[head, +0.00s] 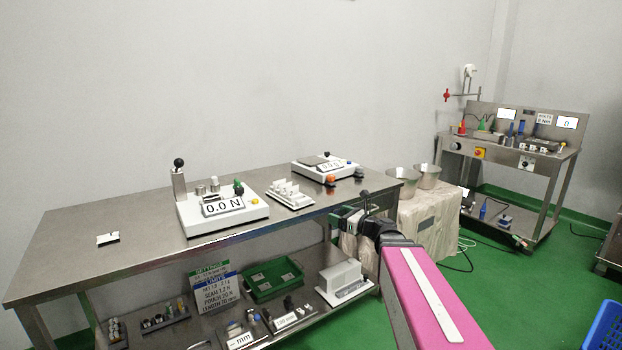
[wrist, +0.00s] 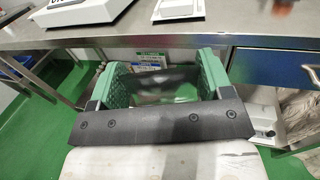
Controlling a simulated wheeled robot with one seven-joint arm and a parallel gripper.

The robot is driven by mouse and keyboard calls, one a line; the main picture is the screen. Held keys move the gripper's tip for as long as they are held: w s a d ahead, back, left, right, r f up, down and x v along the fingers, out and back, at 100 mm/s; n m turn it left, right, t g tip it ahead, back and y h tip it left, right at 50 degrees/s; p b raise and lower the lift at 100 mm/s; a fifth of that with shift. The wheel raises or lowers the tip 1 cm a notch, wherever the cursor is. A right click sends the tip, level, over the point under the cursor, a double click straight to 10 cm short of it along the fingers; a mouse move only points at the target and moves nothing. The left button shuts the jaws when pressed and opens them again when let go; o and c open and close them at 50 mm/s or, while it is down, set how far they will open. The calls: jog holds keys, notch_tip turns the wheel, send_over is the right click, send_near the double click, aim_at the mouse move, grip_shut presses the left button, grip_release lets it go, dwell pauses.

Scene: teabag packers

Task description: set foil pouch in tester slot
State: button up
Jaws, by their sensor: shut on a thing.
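My gripper (wrist: 160,82) has its two green fingers set wide apart, shut on a thin dark grey thing, apparently the foil pouch (wrist: 162,77), which spans between them. In the head view my gripper (head: 352,213) is at the front edge of the steel bench, right of the testers; the pouch cannot be made out clearly there. The white tester (head: 222,208) with a 0.0 N display and a black-knobbed lever post stands mid-bench, to the left of my gripper. Its slot is too small to tell.
A white rack (head: 289,196) and a second white instrument (head: 325,168) stand right of the tester. A small black-and-white item (head: 108,239) lies at the bench's left. Two metal buckets (head: 427,176) are beyond the right end. The lower shelf holds a green tray (head: 269,281).

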jog(key=s+d+f+g, duration=0.1)
jog(key=s+d+f, duration=0.3)
jog(key=s+d, duration=0.4)
jog(key=w+a+r+t, duration=0.1)
jog(key=w+a+r, duration=0.4)
jog(key=a, duration=0.4)
jog(key=w+a+r+m+t+h, duration=0.1)
jog(key=w+a+r, duration=0.3)
jog(key=a, duration=0.6)
jog(key=w+a+r+m+t+h, duration=0.1)
jog(key=w+a+r, duration=0.4)
jog(key=a+r, duration=0.2)
jog(key=shift+w+a, duration=0.3)
jog(key=shift+a, duration=0.85)
jog(key=shift+w, duration=0.1)
jog(key=w+d+f, duration=0.1)
jog(key=w+f, duration=0.1)
jog(key=w, duration=0.1)
jog(key=w+d+f, duration=0.2)
jog(key=w, duration=0.1)
jog(key=w+d+f, duration=0.2)
jog(key=w+f, duration=0.1)
jog(key=w, duration=0.1)
jog(key=shift+d, duration=0.2)
jog(key=shift+f, duration=1.8)
jog(key=shift+w+f, duration=0.1)
jog(key=shift+f, duration=0.05)
jog(key=o, duration=0.9)
